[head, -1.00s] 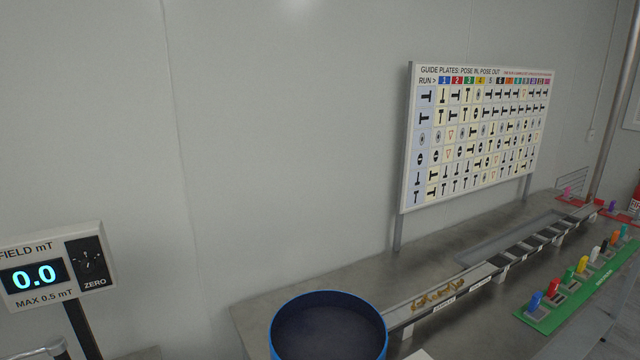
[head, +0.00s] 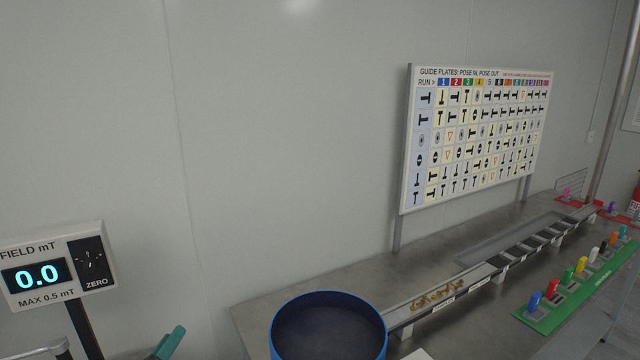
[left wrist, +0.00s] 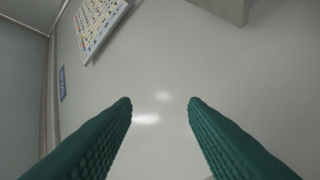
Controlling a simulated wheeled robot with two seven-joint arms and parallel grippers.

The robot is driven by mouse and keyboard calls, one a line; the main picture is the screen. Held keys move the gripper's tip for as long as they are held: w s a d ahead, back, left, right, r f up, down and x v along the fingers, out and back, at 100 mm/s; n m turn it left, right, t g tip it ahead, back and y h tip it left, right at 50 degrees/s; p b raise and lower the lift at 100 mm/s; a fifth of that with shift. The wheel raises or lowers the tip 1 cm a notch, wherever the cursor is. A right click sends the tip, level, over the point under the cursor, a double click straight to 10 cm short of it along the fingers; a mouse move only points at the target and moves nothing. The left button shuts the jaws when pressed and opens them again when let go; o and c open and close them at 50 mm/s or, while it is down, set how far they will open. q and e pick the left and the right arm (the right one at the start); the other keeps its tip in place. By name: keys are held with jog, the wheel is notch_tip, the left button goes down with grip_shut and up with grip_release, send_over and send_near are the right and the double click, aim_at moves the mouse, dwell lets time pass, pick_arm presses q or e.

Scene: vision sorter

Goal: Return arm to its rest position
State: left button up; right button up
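My left gripper (left wrist: 160,102) shows in the left wrist view as two green ridged fingers spread wide apart with nothing between them. The rest of that arm is out of the head view. My right gripper is in neither view.
A field meter (head: 52,268) reading 0.0 stands at the left. A blue-rimmed round bowl (head: 328,296) sits at bottom centre. A track (head: 470,281) holds brass pieces (head: 437,295). Coloured pegs line a green strip (head: 580,290). A guide-plate board (head: 475,135) stands behind.

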pick_arm(q)
jog(key=s+d+f+n+g+y, duration=0.1)
jog(key=s+f+n+g+y, duration=0.65)
jog(key=s+f+n, duration=0.9)
jog(key=s+d+n+g+h, duration=0.2)
jog(key=s+d+n+g, duration=0.2)
jog(key=s+n, duration=0.25)
jog(key=s+d+n+g+h, duration=0.25)
jog(key=s+n+g, duration=0.2)
jog(key=s, duration=0.25)
notch_tip(320, 180, down, 29)
jog(key=s+b, duration=0.2)
jog(key=b, duration=0.1)
jog(key=s+a+f+g+y+b, duration=0.1)
jog(key=s+a+f+b, duration=0.1)
jog(key=s+f, duration=1.3)
notch_tip(320, 180, down, 3)
jog(key=shift+s+a+r+g, duration=0.1)
jog(key=shift+s+a+g, duration=0.1)
jog(key=shift+s+g, duration=0.1)
